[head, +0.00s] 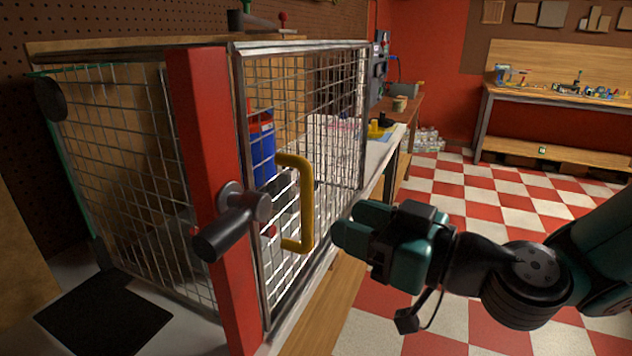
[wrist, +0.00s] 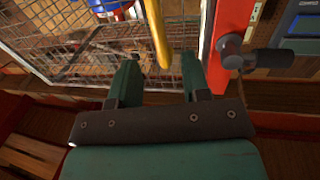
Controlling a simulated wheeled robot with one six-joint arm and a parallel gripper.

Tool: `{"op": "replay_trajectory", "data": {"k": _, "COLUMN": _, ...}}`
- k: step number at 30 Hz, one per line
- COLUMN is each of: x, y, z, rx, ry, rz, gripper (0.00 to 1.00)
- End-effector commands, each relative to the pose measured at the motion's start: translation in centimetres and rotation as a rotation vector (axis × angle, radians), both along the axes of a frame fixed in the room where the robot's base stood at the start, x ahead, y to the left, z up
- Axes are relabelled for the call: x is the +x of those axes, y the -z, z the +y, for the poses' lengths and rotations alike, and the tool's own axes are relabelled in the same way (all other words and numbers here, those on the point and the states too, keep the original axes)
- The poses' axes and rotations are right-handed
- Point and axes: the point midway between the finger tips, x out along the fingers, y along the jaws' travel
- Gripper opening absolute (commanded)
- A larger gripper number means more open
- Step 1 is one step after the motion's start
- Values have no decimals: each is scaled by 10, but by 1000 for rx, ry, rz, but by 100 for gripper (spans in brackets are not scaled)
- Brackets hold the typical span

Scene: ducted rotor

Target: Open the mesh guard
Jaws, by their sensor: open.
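The mesh guard (head: 340,110) is a metal-framed wire door beside a red post (head: 206,150), and it looks shut against the post. A yellow handle (head: 307,205) stands upright on its front. It also shows in the wrist view (wrist: 158,35), ahead of the fingers and roughly between them. A dark latch lever (head: 228,228) sticks out from the red post, left of the handle. My gripper (head: 345,228) is to the right of the handle in the head view, apart from it. In the wrist view its two green fingers (wrist: 160,80) are spread and empty.
Behind the mesh, a blue and red container (head: 262,148) stands inside the enclosure. Another mesh panel (head: 120,160) closes the left side. A wooden bench edge (head: 325,300) runs below the guard. The checkered floor (head: 500,200) at right is open. A workbench (head: 560,95) stands far back.

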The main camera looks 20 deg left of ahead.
Motion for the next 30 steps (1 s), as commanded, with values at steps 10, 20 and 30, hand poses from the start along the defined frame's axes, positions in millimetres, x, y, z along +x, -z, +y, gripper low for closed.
{"op": "replay_trajectory", "data": {"k": 10, "x": 19, "y": -3, "z": 63, "rx": -2, "ry": 1, "rz": 1, "gripper": 43}}
{"op": "replay_trajectory", "data": {"k": 20, "x": 24, "y": 1, "z": 76, "rx": -2, "ry": 5, "rz": 2, "gripper": 43}}
{"op": "replay_trajectory", "data": {"k": 30, "x": 24, "y": 1, "z": 76, "rx": -2, "ry": 4, "rz": 2, "gripper": 0}}
